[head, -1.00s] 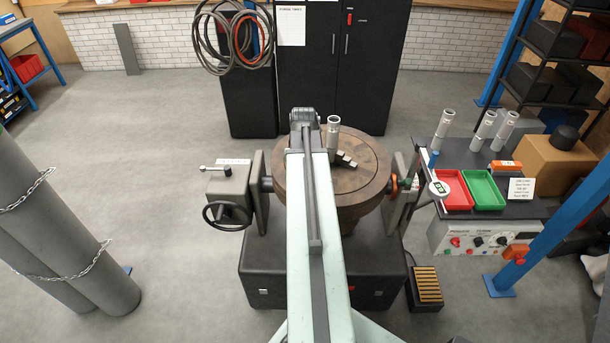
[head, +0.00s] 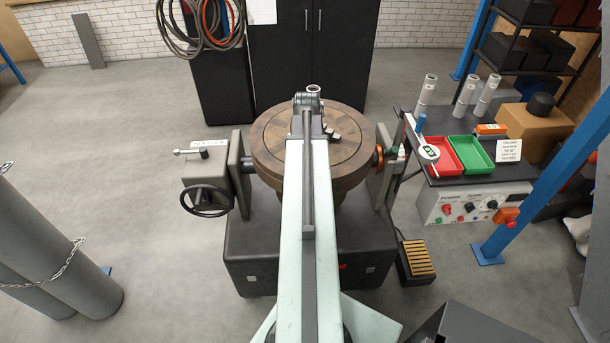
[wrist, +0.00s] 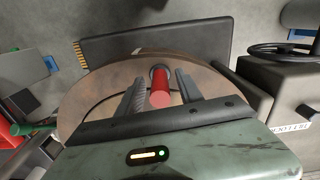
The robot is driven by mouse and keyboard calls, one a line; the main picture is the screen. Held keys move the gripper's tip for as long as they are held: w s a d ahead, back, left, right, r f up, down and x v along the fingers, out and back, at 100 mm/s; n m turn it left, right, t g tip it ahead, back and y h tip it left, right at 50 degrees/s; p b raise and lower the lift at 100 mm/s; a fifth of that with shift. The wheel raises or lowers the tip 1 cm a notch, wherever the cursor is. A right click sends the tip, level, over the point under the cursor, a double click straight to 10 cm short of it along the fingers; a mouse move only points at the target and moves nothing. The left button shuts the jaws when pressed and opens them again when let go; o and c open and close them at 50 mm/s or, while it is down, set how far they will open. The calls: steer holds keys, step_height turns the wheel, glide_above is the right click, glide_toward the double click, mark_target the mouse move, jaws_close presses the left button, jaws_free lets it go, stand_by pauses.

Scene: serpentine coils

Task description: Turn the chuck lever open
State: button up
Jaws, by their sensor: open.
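A red cylinder, which looks like the grip of the chuck lever (wrist: 160,88), shows in the wrist view over the brown round table. A grey round end sits at its far side. My gripper (wrist: 161,94) is open, with one finger on each side of the red grip. I cannot tell whether either finger touches it. In the head view, my arm covers the middle of the round table (head: 268,150) and hides the red grip. Small stepped metal blocks (head: 332,134) lie on the table just right of my arm's end.
A grey tube (head: 313,90) shows just behind my arm's end. A handwheel (head: 205,200) and grey box stand left of the table. A bench with a red tray (head: 441,153) and a green tray (head: 470,152) is at the right. Open floor lies to the left.

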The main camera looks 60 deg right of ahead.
steer(key=shift+f, duration=0.35)
jaws_close()
stand_by(1.2)
